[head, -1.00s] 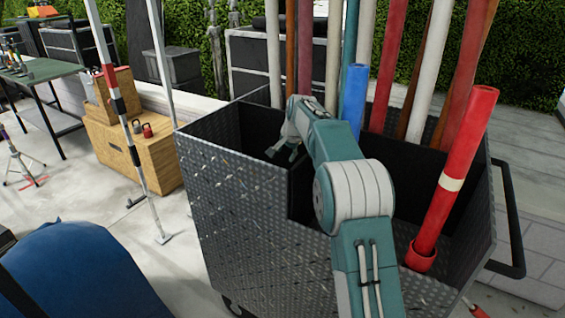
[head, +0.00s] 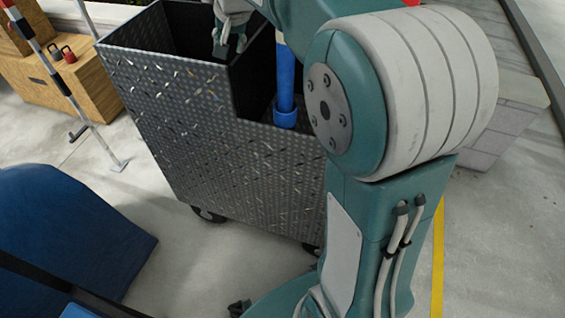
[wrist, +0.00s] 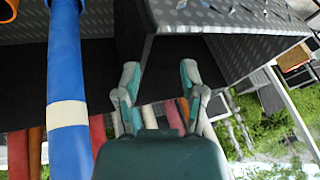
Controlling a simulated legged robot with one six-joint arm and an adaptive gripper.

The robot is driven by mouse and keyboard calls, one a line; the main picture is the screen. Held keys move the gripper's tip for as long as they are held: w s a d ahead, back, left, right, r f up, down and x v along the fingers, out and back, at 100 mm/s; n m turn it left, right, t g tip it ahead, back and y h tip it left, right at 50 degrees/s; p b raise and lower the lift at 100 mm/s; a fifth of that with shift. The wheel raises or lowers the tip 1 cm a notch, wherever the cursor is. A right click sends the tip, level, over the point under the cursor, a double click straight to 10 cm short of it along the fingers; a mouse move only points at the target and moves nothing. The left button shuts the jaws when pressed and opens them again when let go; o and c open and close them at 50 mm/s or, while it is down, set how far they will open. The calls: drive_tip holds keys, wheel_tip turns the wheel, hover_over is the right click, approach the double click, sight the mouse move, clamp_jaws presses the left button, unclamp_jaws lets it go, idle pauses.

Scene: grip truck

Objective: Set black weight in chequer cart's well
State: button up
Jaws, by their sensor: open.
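The chequer-plate cart (head: 205,125) stands in the middle of the head view. Its well (head: 195,32) is the dark compartment on the left; its floor is hidden. My gripper (head: 226,50) hangs at the divider beside the well, partly cut by the top edge. In the wrist view my gripper (wrist: 160,78) is open, with nothing between its fingers, near the dark divider (wrist: 135,35). A small black weight (head: 54,50) sits on a wooden box at the far left, apart from my gripper. No weight shows inside the cart.
A red weight (head: 69,56) sits beside the black one on the wooden box (head: 70,88). A blue pipe (head: 286,80) stands in the cart's other compartment, and also shows in the wrist view (wrist: 67,70). A striped pole (head: 55,75) and blue object (head: 70,235) stand left.

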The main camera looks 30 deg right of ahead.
drive_tip(key=s+a+f+n, duration=0.1)
drive_tip(key=s+f+n, duration=0.2)
drive_tip(key=s, duration=1.2)
drive_tip(key=s+a+f+n, duration=0.1)
drive_tip(key=s+f, duration=0.3)
drive_tip(key=s, duration=1.1)
drive_tip(key=shift+n+h, duration=0.3)
drive_tip(key=shift+n, duration=0.6)
